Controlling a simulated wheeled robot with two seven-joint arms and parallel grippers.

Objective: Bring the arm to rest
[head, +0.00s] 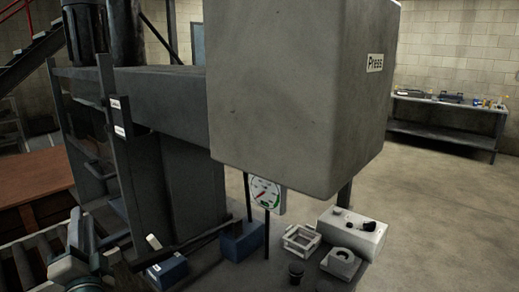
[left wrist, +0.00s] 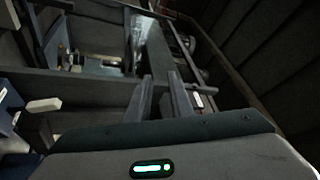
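My left arm and gripper (head: 82,232) show at the lower left edge of the head view, beside the press frame and over the roller track. In the left wrist view the two fingers of the left gripper (left wrist: 160,78) stand apart with a narrow gap and nothing held between them. Dark bars and frame parts lie beyond the fingertips. My right gripper is in neither view. The large grey press (head: 290,90), labelled "Press", fills the middle of the head view.
A round gauge (head: 265,193) stands below the press head. Blue blocks (head: 240,240), a white box (head: 352,232), a square white frame (head: 301,240) and a grey fitting (head: 341,262) sit near it. A roller track (head: 38,250) runs at left. Open floor (head: 440,200) lies at right, before a workbench (head: 445,108).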

